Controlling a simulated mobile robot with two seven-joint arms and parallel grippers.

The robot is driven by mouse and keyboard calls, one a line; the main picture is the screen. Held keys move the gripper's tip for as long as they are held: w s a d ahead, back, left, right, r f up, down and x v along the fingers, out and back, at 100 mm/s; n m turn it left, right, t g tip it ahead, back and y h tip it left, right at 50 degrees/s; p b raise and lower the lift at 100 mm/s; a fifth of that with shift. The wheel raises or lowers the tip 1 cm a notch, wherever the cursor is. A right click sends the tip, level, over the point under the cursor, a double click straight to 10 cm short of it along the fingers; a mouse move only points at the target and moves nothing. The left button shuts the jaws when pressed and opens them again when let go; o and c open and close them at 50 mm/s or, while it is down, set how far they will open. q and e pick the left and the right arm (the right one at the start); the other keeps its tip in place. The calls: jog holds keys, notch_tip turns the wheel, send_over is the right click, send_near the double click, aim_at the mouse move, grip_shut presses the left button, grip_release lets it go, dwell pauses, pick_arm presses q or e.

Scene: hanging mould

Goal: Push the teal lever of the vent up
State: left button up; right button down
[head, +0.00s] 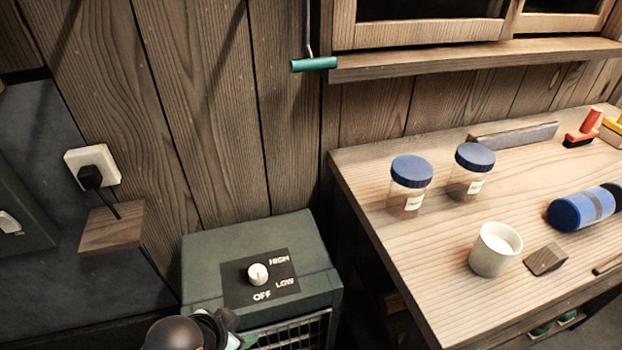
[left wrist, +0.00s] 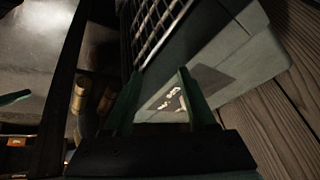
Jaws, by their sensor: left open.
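The teal lever (head: 314,63) is a short bar at the lower end of a thin rod, beside the left end of the window sill in the head view. It lies almost level. My left gripper (head: 240,336) is at the bottom edge of the head view, in front of the green heater and well below the lever. In the left wrist view its two green fingers (left wrist: 160,75) are apart with nothing held between them. A small teal piece (left wrist: 14,97) shows at the left of that view; I cannot tell what it is. My right gripper is not in view.
The green heater (head: 235,243) with a white knob stands below the lever. The wooden workbench (head: 440,250) at right holds two blue-lidded jars, a white cup (head: 495,250) and a blue cylinder. A socket with a plug (head: 92,168) is at left. The wall below the lever is clear.

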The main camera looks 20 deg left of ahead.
pick_arm(q)
jog(key=w+r+m+t, duration=0.4)
jog(key=w+r, duration=0.4)
jog(key=w, duration=0.2)
jog(key=m+t+h, duration=0.4)
jog(key=m+t, duration=0.6)
jog(key=m, duration=0.4)
send_near(307, 69)
jog(key=p+x, duration=0.1)
jog(key=x, duration=1)
jog(key=shift+w+p, duration=0.15)
jog(key=shift+p, duration=0.2)
jog(key=shift+c, duration=0.4)
grip_shut()
